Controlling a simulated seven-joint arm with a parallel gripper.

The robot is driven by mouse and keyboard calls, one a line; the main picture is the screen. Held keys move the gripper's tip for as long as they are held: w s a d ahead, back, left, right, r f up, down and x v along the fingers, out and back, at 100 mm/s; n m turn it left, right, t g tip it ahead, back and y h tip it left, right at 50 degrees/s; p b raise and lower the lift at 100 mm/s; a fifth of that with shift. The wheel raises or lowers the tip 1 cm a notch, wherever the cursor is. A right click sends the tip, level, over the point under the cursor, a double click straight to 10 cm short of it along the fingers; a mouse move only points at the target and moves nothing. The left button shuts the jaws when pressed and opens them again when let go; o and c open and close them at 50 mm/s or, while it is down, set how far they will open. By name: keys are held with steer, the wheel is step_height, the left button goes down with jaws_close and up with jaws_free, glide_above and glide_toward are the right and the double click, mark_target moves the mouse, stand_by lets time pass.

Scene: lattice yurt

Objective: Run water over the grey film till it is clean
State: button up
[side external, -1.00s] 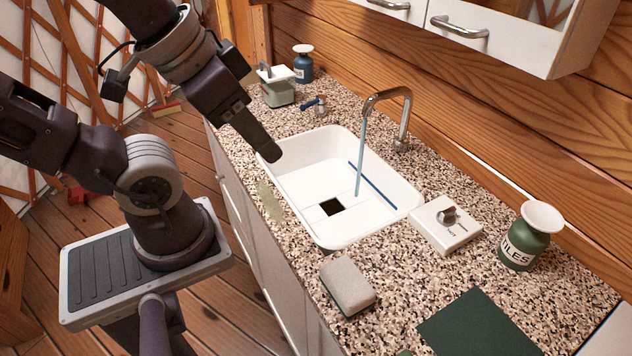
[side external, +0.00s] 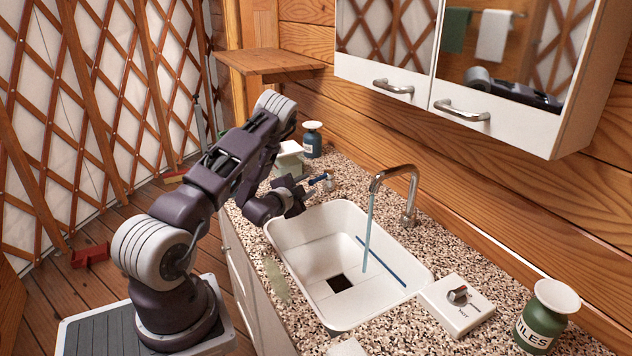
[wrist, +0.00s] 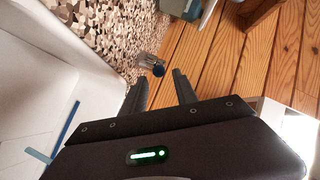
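A thin blue stream of water (side external: 368,240) falls from the curved metal tap (side external: 408,190) into the white sink (side external: 308,250). A dull grey-green patch (side external: 277,282) lies on the speckled counter left of the sink; I cannot tell if it is the grey film. My gripper (side external: 308,187) is over the counter by the sink's far left corner.
A blue jar (side external: 313,145) and a pale box-like thing (side external: 289,158) stand at the back. A white cabinet (side external: 480,65) hangs above. A blue strip (side external: 382,260) lies along the sink.

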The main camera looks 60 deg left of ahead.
mark_target(312, 182)
steer(key=x, duration=0.6)
steer(key=shift+w+a+f, duration=0.1)
steer(key=shift+w+a, duration=0.05)
steer(key=shift+w, duration=0.25)
jaws_close()
stand_by(0.9)
